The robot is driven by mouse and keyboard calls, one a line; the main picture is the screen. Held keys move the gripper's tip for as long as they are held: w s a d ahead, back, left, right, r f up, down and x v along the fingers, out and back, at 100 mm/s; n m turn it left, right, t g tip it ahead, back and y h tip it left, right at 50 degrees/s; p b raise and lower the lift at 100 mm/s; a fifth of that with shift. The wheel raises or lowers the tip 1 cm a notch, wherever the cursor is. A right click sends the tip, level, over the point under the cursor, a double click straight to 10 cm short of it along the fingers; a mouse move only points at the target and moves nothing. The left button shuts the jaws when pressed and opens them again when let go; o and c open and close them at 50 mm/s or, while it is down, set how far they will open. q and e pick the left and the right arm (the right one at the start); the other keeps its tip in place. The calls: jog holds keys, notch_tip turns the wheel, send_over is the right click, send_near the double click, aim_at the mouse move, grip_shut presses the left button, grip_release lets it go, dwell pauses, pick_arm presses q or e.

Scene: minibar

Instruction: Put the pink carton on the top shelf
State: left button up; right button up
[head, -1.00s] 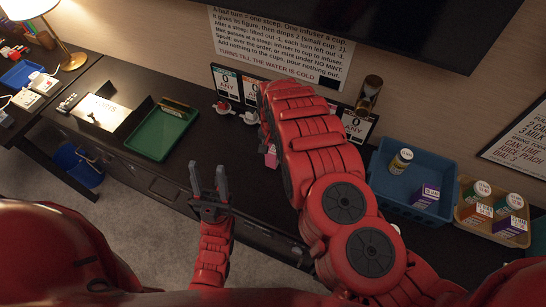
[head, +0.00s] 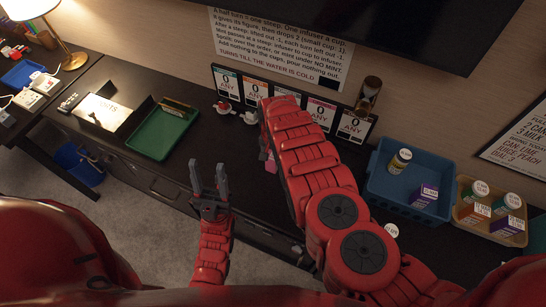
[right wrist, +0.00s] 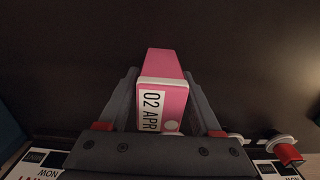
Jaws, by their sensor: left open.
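The pink carton (right wrist: 163,85) shows in the right wrist view with a white label reading "02 APR". It lies between the two fingers of my right gripper (right wrist: 161,75), which look closed against its sides. In the head view only a small pink patch of the carton (head: 270,164) shows beside my right forearm, which hides the rest and the right gripper. My left gripper (head: 209,180) is open and empty, in front of the desk edge. No shelf is clearly in view.
The dark desk (head: 205,150) holds a green tray (head: 150,138), a row of "ANY" cards (head: 228,84), an hourglass (head: 368,95), a blue bin (head: 385,190) and a tan tray (head: 470,222) with small cartons. A lamp (head: 74,58) stands at the left.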

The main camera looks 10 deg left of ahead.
jog(key=shift+o, duration=0.7)
